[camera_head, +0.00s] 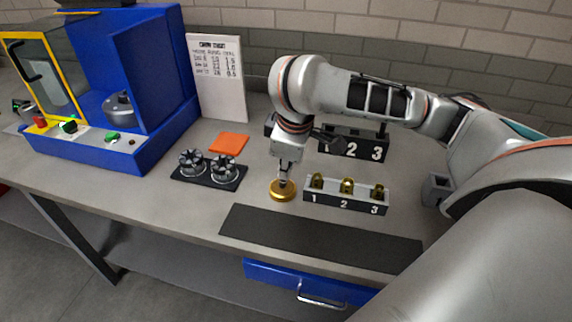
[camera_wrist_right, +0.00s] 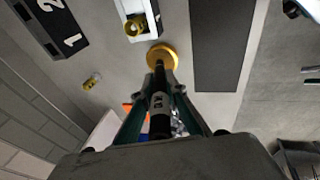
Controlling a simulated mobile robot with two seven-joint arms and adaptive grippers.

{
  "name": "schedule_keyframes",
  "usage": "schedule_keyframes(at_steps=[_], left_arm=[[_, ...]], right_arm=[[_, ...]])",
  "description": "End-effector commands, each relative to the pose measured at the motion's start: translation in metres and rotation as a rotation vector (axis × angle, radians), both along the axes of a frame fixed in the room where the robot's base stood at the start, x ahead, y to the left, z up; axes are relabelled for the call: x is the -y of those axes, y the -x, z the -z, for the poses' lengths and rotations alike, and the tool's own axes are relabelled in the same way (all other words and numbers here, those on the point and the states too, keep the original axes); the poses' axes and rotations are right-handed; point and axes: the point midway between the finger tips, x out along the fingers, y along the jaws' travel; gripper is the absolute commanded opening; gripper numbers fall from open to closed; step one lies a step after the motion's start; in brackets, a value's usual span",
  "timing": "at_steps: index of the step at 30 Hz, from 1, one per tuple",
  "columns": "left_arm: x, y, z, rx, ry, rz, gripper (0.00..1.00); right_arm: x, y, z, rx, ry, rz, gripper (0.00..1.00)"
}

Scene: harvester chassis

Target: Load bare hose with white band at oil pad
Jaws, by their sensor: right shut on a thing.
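My right gripper (camera_head: 285,168) points down over the bench and is shut on a dark hose (camera_wrist_right: 158,118). In the right wrist view, the gripper (camera_wrist_right: 160,92) encloses the hose, and a pale marked patch shows on it. The hose's far end meets or nearly meets a round gold disc (camera_wrist_right: 165,52); I cannot tell if they touch. In the head view, this disc (camera_head: 283,195) lies on the bench below the gripper. A flat orange pad (camera_head: 229,143) lies farther back, left of the gripper. No label tells which one is the oil pad. My left gripper is not in view.
A numbered rack (camera_head: 345,205) with brass fittings stands right of the disc. Another numbered rack (camera_head: 352,146) stands behind my arm. Two slotted dies (camera_head: 208,167) sit left; a blue machine (camera_head: 165,80) stands far left. A dark mat (camera_head: 320,240) lies clear in front.

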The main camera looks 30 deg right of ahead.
Motion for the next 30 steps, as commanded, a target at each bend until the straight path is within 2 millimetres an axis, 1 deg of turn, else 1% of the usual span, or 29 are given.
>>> schedule_keyframes(at_steps=[11,30], left_arm=[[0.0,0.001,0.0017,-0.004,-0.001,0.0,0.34],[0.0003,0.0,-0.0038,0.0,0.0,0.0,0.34]], right_arm=[[0.0001,0.0,-0.0001,0.0,0.0,0.0,0.0],[0.0,0.0004,0.0002,-0.001,0.0,0.0,0.0]])
